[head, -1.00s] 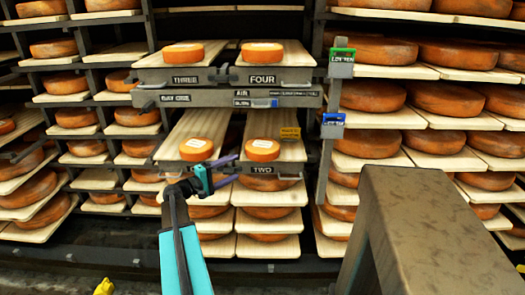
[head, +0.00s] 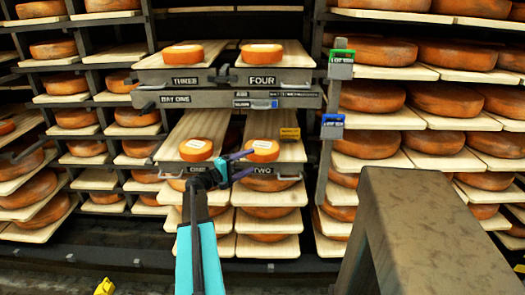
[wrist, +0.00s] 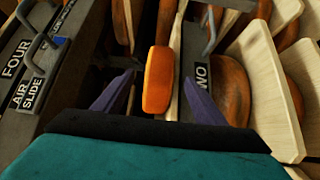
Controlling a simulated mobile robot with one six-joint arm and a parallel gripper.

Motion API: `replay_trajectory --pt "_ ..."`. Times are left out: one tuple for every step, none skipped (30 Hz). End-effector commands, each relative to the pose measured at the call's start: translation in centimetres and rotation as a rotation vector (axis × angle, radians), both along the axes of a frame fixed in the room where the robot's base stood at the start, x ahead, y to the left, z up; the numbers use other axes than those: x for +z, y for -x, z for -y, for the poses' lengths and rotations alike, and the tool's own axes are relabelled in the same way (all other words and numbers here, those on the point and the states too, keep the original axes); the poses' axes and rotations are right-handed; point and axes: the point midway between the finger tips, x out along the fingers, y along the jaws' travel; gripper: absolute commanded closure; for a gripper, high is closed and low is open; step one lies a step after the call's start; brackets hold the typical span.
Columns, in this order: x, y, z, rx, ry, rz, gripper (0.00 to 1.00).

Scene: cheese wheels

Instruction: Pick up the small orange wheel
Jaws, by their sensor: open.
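A small orange wheel (head: 262,151) with a pale label on top lies on the wooden board near the front edge of the drawer marked TWO. In the wrist view the orange wheel (wrist: 158,80) appears edge-on between the two purple fingers, with space on either side. My gripper (head: 249,163) is open and empty, with its fingertips just in front of this wheel and no clear contact. One finger partly covers the drawer's front edge.
Another small wheel (head: 196,149) lies on the board to the left. Two more wheels (head: 183,53) (head: 262,54) lie on the upper drawers marked THREE and FOUR. Racks of large wheels stand on both sides.

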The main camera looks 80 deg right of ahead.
Motion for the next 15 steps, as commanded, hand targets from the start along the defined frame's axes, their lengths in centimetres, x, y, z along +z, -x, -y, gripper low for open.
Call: replay_trajectory --pt "0.0 0.0 0.0 0.0 0.0 0.0 0.35" --pt "0.0 0.0 0.0 0.0 0.0 0.0 0.35" --pt "0.0 0.0 0.0 0.001 0.0 0.0 0.35" --pt "0.0 0.0 0.0 0.001 0.0 0.0 0.35" --pt "0.0 0.0 0.0 0.001 0.0 0.0 0.35" --pt "0.0 0.0 0.0 0.001 0.0 0.0 0.35" --pt "0.0 0.0 0.0 0.001 0.0 0.0 0.35" --pt "0.0 0.0 0.0 0.001 0.0 0.0 0.35" --pt "0.0 0.0 0.1 0.0 0.0 0.0 0.35" --pt "0.0 0.1 0.2 0.0 0.0 0.0 0.35" --pt "0.0 0.2 0.3 0.0 0.0 0.0 0.35" --pt "0.0 0.4 0.5 0.0 0.0 0.0 0.35" --pt "0.0 0.5 0.7 0.0 -0.001 -0.001 0.35" --pt "0.0 0.7 0.9 0.001 -0.001 -0.001 0.35" --pt "0.0 1.0 1.2 0.001 -0.001 -0.001 0.35"
